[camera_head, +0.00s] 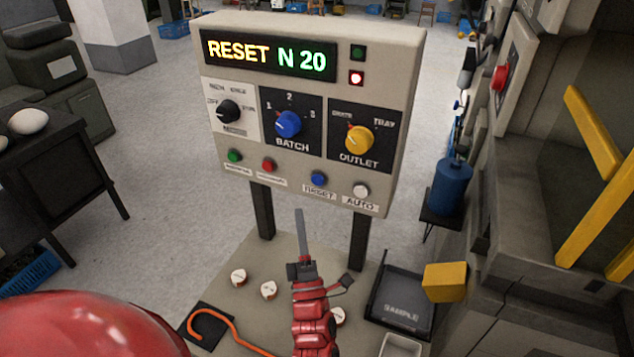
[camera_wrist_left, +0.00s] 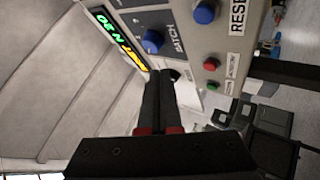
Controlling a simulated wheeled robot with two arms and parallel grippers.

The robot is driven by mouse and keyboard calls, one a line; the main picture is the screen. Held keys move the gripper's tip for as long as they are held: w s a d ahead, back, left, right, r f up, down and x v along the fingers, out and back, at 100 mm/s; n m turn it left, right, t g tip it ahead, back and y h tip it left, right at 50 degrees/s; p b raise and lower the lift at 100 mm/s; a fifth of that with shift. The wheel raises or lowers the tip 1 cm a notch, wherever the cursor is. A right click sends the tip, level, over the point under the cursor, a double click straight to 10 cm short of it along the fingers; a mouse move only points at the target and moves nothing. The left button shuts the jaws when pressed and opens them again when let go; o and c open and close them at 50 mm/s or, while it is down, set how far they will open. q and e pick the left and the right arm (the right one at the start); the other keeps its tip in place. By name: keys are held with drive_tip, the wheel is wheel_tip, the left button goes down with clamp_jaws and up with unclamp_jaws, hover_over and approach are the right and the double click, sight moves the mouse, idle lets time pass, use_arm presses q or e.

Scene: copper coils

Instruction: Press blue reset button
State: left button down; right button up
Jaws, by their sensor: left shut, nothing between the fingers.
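The blue reset button (camera_head: 318,179) is on the lower row of the grey control panel (camera_head: 215,140), above a "RESET" label. In the left wrist view the blue button (camera_wrist_left: 204,13) is near the top edge, beside its label. My left gripper (camera_head: 299,212) points up at the panel with its fingers shut and empty. In the head view its tip shows below and slightly left of the blue button, and the two look apart. In the left wrist view the closed fingers (camera_wrist_left: 160,75) reach toward the panel. My right gripper is not in view.
Green (camera_head: 234,156), red (camera_head: 268,165) and white (camera_head: 361,190) buttons share the row. Above are the blue batch knob (camera_head: 288,124) and yellow outlet knob (camera_head: 359,139). The display (camera_head: 268,55) reads "RESET N 20"; a red lamp (camera_head: 356,78) glows. A sample tray (camera_head: 402,307) lies lower right.

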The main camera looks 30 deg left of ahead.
use_arm(q)
drive_tip(key=shift+w+a+f+n+g, duration=0.35)
drive_tip(key=shift+a+n+g, duration=0.2)
drive_tip(key=shift+n, duration=0.15)
drive_tip(key=shift+w, duration=0.15)
drive_tip(key=b, duration=0.2)
approach(318, 179)
drive_tip(key=a+r, duration=0.3)
drive_tip(key=a, duration=0.1)
drive_tip(key=shift+w+a+r, duration=0.1)
drive_tip(key=shift+w+r, duration=0.15)
drive_tip(key=shift+w, duration=0.35)
drive_tip(key=shift+w+a+r, duration=0.1)
drive_tip(key=shift+w+r, duration=0.1)
drive_tip(key=shift+w, duration=0.4)
drive_tip(key=shift+b, duration=0.4)
drive_tip(key=shift+w+b, duration=0.4)
drive_tip(key=shift+b, duration=0.1)
